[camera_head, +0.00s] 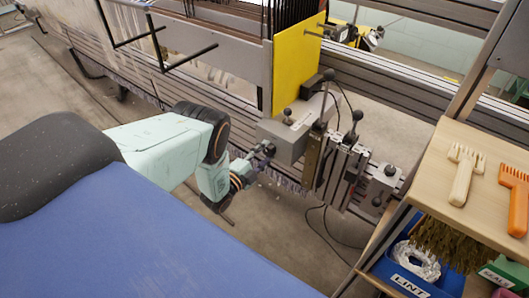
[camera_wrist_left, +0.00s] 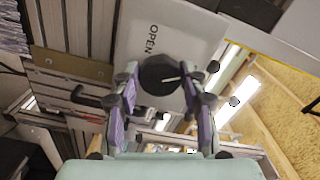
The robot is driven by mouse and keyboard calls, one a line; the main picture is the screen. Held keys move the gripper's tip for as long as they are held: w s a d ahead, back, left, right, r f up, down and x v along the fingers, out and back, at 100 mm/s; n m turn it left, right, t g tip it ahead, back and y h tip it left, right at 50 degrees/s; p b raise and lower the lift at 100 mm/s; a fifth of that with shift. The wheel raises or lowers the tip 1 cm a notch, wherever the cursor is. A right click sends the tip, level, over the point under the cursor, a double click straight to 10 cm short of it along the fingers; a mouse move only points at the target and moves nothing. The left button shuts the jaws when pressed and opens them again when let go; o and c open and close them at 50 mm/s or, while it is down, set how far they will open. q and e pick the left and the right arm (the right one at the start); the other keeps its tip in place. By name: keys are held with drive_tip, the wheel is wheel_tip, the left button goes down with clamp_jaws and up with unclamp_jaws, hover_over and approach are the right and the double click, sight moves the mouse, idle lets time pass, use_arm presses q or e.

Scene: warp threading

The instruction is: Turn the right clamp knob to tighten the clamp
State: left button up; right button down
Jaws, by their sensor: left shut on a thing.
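A grey clamp box (camera_head: 288,140) is mounted on the metal rail below the yellow plate. In the left wrist view, its pale face (camera_wrist_left: 165,30) carries the word OPEN. A round black knob (camera_wrist_left: 160,75) with a white pointer line sits on this face. My left gripper (camera_head: 264,152) reaches the box's front from the left. In the left wrist view, my left gripper (camera_wrist_left: 159,82) has its fingers on both sides of the knob, shut on it. In the head view the fingers mostly hide the knob. My right gripper does not show.
Black-knobbed levers (camera_head: 327,100) and a smaller grey block (camera_head: 381,185) stand right of the clamp. A blue LINT bin (camera_head: 400,277) is below.

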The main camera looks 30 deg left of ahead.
use_arm(q)
drive_tip(key=m+p, duration=0.1)
drive_tip(key=m, duration=0.4)
drive_tip(key=shift+m, duration=0.4)
idle(0.4)
drive_tip(key=o, duration=1.2)
drive_tip(key=shift+c, duration=0.2)
drive_tip(key=shift+r, duration=0.1)
drive_tip(key=s+a, duration=0.1)
drive_tip(key=s, duration=1.1)
